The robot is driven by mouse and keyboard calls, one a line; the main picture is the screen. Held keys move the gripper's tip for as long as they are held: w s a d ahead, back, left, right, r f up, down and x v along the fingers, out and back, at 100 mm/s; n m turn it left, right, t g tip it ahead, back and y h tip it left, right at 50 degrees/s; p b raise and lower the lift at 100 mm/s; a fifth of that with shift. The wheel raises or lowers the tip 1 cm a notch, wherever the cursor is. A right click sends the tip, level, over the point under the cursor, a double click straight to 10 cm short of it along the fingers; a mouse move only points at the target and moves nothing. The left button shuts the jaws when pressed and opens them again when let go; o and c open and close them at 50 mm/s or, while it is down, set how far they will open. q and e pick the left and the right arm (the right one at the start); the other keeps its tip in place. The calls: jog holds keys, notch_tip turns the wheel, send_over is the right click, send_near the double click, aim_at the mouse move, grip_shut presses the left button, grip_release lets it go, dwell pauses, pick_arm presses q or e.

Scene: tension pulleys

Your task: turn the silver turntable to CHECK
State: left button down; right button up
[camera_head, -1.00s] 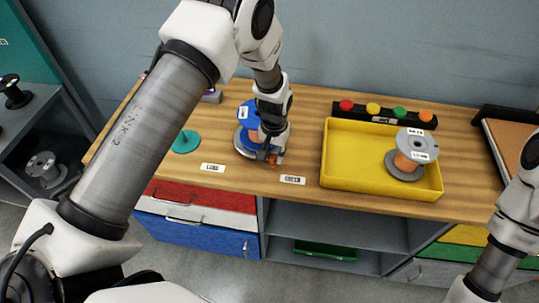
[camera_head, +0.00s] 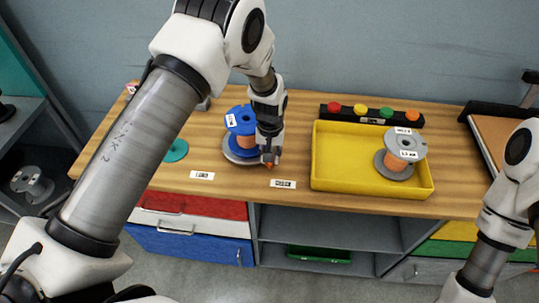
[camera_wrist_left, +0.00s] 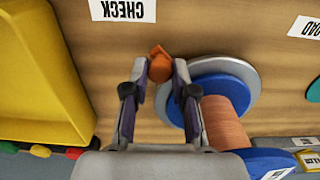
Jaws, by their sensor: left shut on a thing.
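The silver turntable (camera_head: 230,156) is a round disc on the wooden bench, carrying a blue-flanged spool (camera_head: 240,121) with copper-coloured winding. Its rim also shows in the left wrist view (camera_wrist_left: 254,75). An orange tab (camera_wrist_left: 160,65) sits at the turntable's edge, on the side towards the CHECK label (camera_head: 283,184). My left gripper (camera_wrist_left: 165,72) is shut on this tab, with a finger on either side. The CHECK label also shows upside down in the wrist view (camera_wrist_left: 122,10). The LOAD label (camera_head: 202,175) lies further left. My right gripper is out of view.
A yellow tray (camera_head: 335,182) with a grey-flanged copper spool (camera_head: 400,153) stands right of the turntable. Behind it is a black strip with coloured buttons (camera_head: 370,115). A teal disc (camera_head: 175,151) lies to the left. Bench space in front of CHECK is narrow.

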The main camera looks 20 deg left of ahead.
pick_arm(q)
jog(key=c, duration=0.9)
grip_release()
jog(key=shift+d, duration=0.1)
jog(key=shift+c, duration=0.2)
notch_tip(320, 180, up, 12)
